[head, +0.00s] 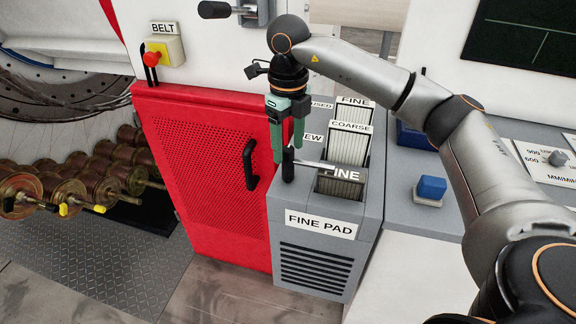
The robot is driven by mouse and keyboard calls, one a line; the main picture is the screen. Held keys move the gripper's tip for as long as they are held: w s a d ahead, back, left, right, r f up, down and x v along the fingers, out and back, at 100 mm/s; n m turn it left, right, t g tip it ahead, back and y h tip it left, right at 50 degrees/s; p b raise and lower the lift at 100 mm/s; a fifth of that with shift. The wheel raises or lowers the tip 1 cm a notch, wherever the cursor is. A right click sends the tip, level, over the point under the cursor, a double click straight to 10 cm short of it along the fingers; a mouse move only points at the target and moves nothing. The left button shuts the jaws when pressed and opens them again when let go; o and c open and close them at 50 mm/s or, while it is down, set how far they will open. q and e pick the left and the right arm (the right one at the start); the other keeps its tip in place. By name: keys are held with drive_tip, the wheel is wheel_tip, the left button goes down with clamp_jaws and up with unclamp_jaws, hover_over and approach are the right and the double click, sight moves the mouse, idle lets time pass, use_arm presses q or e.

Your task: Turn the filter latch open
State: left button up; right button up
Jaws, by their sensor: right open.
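The filter latch is a pale bar with an upright black handle (288,165), lying across the front of the slot on the grey filter box (320,262). A pleated filter (340,187) marked FINE sits in that slot, behind the bar. My right gripper (288,154) points down with its green fingers apart, one on each side of the handle's top in the picture. I cannot tell whether the fingers touch the handle. My left gripper is not in view.
Filters marked COARSE (348,148) and FINE (354,112) stand behind the slot. A red perforated door (210,180) with a black handle is at the left. A blue button (431,188) is at the right. Copper-coloured spools (70,190) fill the far left.

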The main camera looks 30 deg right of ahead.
sight(288, 166)
wheel_tip(288, 166, down, 6)
drive_tip(key=shift+f, duration=0.25)
clamp_jaws()
idle(0.6)
drive_tip(key=shift+r, duration=0.1)
idle(0.8)
